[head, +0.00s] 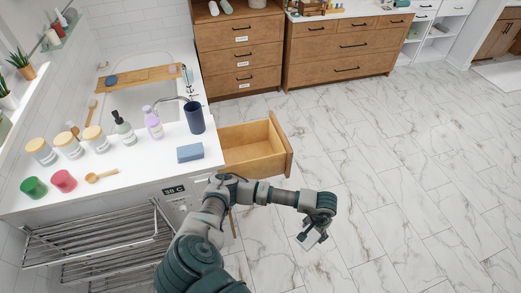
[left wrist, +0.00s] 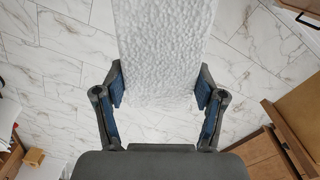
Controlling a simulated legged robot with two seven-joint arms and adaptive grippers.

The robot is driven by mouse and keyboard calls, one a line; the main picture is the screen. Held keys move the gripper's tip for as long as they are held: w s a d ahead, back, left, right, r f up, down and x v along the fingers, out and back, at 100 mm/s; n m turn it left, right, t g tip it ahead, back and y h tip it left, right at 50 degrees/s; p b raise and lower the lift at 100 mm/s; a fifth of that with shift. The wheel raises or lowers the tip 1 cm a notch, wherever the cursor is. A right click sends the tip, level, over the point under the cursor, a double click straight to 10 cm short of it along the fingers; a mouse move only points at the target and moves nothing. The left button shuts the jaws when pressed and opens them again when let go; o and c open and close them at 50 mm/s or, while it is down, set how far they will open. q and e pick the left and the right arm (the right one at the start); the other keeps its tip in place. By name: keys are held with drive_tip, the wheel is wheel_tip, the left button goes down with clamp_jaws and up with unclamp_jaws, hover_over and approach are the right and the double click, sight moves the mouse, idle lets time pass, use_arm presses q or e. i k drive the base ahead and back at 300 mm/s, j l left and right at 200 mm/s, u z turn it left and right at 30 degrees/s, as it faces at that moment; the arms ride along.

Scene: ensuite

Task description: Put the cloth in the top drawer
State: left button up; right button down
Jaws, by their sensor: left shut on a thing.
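The cloth (left wrist: 165,45) is white with a bumpy texture. In the left wrist view it lies between the two fingers of my left gripper (left wrist: 160,88) and reaches up past them. In the head view my left gripper (head: 315,232) is over the floor, to the right of and nearer than the open drawer, with a small pale part of the cloth (head: 307,239) showing at its tips. The wooden drawer (head: 284,146) is pulled out from under the white counter, and its visible inside is empty. My right gripper is not in view.
The white counter (head: 135,178) holds a blue sponge (head: 190,152), a dark blue cup (head: 194,117), bottles, jars and two small cups. A metal rack (head: 95,248) stands below it. Wooden cabinets (head: 345,50) line the back. The marble floor (head: 400,190) at the right is clear.

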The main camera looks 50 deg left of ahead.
sight(252, 155)
drive_tip(key=i+l, duration=0.1)
drive_tip(key=i, duration=1.9)
drive_tip(key=i+u, duration=0.1)
drive_tip(key=u, duration=0.3)
drive_tip(key=i+u, duration=0.1)
drive_tip(key=u, duration=0.35)
drive_tip(key=i+u, duration=0.1)
drive_tip(key=u, duration=0.3)
drive_tip(key=i+l+u, duration=0.1)
drive_tip(key=u, duration=0.35)
